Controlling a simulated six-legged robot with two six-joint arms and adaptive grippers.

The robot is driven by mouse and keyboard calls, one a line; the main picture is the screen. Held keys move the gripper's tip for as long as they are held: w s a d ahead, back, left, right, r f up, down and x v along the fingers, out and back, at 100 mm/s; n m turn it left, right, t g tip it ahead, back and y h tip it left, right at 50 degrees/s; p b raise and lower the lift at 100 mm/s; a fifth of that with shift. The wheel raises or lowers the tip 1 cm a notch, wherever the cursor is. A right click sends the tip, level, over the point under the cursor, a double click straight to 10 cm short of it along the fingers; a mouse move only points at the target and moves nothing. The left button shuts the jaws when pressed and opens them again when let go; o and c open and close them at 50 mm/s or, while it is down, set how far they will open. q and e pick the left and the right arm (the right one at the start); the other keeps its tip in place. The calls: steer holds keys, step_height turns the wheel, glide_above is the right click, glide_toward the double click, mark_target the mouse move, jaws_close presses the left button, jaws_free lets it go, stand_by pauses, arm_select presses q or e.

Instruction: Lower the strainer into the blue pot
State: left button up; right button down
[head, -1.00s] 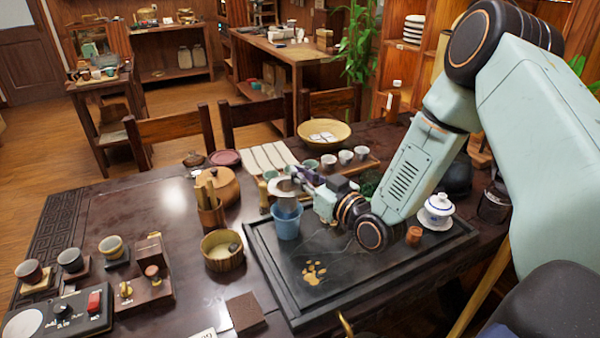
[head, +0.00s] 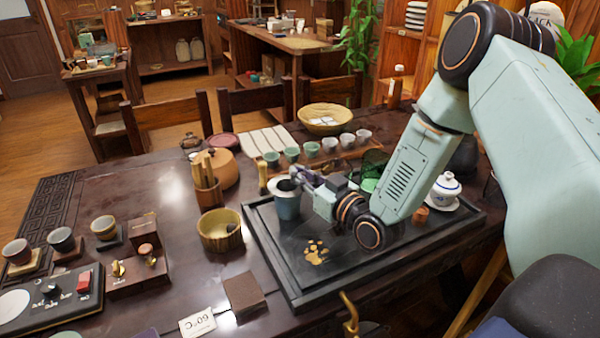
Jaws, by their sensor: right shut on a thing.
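The blue pot (head: 287,208) stands upright near the left edge of the black tea tray (head: 268,250). The strainer, with a pale round rim (head: 279,185), is at the pot's mouth. Its lower part is hidden, and I cannot tell whether it rests on the pot or is held just above it. My right gripper (head: 303,178) comes in from the right and is shut on the strainer at its right side, beside the pot's top. My left gripper is not in view.
A row of small cups (head: 311,150) stands behind the pot. A wooden bowl (head: 220,240) and a tool holder (head: 208,195) are left of the tray. A lidded white cup (head: 446,190) and a small brown cup (head: 420,214) stand to the right.

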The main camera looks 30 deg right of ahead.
steer(key=shift+d, duration=0.15)
steer(key=shift+r, duration=0.1)
steer(key=c, duration=1.8)
jaws_free()
steer(key=o, duration=0.4)
steer(key=shift+o, duration=0.5)
steer(key=shift+o, duration=0.8)
steer(key=o, duration=0.4)
